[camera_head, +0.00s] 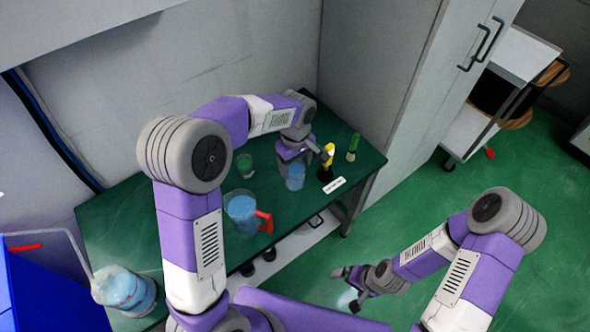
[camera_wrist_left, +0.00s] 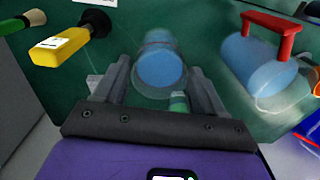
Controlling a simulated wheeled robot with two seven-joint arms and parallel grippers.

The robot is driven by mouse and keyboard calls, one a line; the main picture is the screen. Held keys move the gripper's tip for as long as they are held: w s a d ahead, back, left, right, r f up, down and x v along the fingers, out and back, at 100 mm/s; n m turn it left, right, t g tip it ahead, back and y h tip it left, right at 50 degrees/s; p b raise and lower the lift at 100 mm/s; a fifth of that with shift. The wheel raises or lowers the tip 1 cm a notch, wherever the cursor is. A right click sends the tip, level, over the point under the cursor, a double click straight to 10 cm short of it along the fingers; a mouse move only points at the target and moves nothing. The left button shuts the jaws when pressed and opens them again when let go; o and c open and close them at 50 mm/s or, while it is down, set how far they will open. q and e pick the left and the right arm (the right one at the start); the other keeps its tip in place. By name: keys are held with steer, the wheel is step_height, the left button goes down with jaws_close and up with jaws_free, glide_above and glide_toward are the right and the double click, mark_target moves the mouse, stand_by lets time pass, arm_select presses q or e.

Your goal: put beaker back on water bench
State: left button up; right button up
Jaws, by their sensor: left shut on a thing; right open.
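The beaker (camera_head: 295,177) is a clear cylinder with blue liquid, upright at the right part of the dark green bench (camera_head: 200,184). My left gripper (camera_head: 306,158) reaches over the bench and is shut on the beaker. In the left wrist view the beaker (camera_wrist_left: 160,72) lies between the two fingers of my left gripper (camera_wrist_left: 160,88). I cannot tell whether its base touches the bench top. My right gripper (camera_head: 350,286) is open and empty, low over the green floor, away from the bench.
A blue-filled pitcher with a red handle (camera_head: 242,210) and a small glass with greenish liquid (camera_head: 244,166) stand left of the beaker. A yellow-handled tool (camera_head: 328,155), a green-handled brush (camera_head: 352,147) and a white label (camera_head: 335,186) are close right. A large water jug (camera_head: 124,288) is front left.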

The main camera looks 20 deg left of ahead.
arm_select(q)
steer(key=shift+f+b, duration=0.85)
steer(key=shift+f, duration=2.95)
steer(key=shift+f, duration=0.2)
steer(key=o, duration=1.2)
step_height(320, 180, up, 12)
steer(key=p, duration=0.3)
steer(key=shift+r, duration=0.2)
